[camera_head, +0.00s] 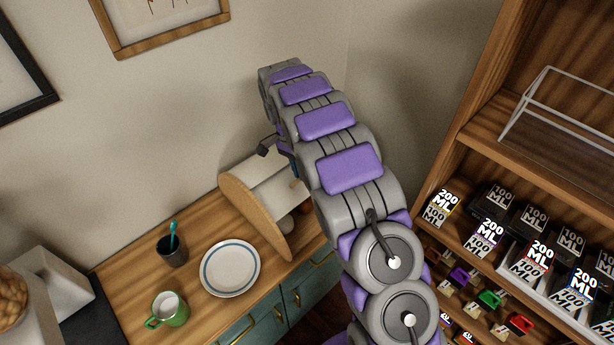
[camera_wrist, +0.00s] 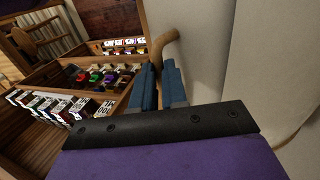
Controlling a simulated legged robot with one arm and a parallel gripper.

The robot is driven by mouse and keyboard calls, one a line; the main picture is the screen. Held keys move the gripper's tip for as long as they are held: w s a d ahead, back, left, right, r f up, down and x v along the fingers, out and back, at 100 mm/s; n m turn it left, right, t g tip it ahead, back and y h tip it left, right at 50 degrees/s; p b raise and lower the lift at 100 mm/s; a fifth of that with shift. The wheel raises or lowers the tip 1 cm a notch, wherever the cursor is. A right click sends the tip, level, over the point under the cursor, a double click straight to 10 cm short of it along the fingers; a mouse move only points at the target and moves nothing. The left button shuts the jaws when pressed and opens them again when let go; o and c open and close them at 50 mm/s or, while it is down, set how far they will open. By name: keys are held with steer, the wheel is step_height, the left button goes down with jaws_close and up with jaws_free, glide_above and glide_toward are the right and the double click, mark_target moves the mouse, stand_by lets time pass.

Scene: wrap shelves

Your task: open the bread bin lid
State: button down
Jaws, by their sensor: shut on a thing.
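The bread bin (camera_head: 258,215) stands on the wooden counter, with a curved wooden side panel facing me. Its pale lid (camera_head: 272,188) shows near the top, and round items show low inside the open front. My arm covers the bin's right part. In the wrist view my gripper (camera_wrist: 159,88) has its blue fingers shut on the curved wooden lid handle (camera_wrist: 163,42). The pale curved surface beside the handle fills the right of that view. In the head view the fingers are mostly hidden behind my arm.
A white plate (camera_head: 230,268), a dark cup (camera_head: 172,251) with a teal utensil and a green mug (camera_head: 168,309) stand left of the bin. A wooden shelf unit (camera_head: 470,140) with several labelled boxes stands right of my arm. A wall is behind the counter.

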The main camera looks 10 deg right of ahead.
steer(key=shift+w+a+r, duration=0.15)
steer(key=shift+w+a, duration=0.55)
steer(key=shift+w, duration=0.15)
steer(key=c, duration=1.5)
jaws_free()
steer(key=shift+c, duration=0.2)
steer(key=shift+o, duration=0.7)
steer(key=shift+w+f, duration=0.3)
steer(key=shift+o, duration=0.8)
steer(key=shift+w+a, duration=0.15)
steer(key=shift+o, duration=0.4)
steer(key=shift+r, duration=0.1)
steer(key=shift+s+r, duration=0.15)
steer(key=shift+s, duration=0.05)
